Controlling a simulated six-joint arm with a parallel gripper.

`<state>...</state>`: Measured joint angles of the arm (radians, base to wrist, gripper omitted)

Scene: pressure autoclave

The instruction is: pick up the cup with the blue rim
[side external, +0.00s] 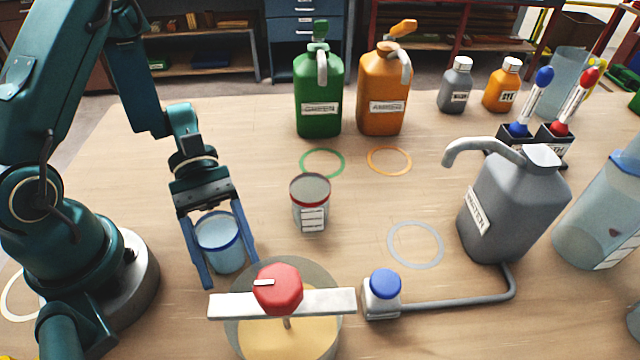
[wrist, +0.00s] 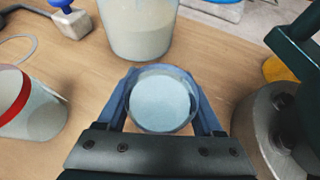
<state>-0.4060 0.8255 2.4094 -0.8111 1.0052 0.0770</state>
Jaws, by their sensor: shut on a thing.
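The cup with the blue rim (side external: 222,254) is clear and looks pale blue inside. My gripper (side external: 231,272) has its two blue fingers on either side of the cup and is shut on it. In the wrist view the same cup (wrist: 163,103) sits between the fingers (wrist: 163,104), seen from above. It appears upright. I cannot tell whether its base touches the table. A cup with a red rim (side external: 310,204) stands to the right, apart from my gripper, and shows at the left of the wrist view (wrist: 30,108).
The round vessel (side external: 240,335) with a red knob (side external: 278,289) and white bar is close in front, right of the cup. A blue-capped valve (side external: 385,285) joins a pipe to the grey water jug (side external: 510,205). Green (side external: 319,95) and orange (side external: 385,95) jugs stand behind.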

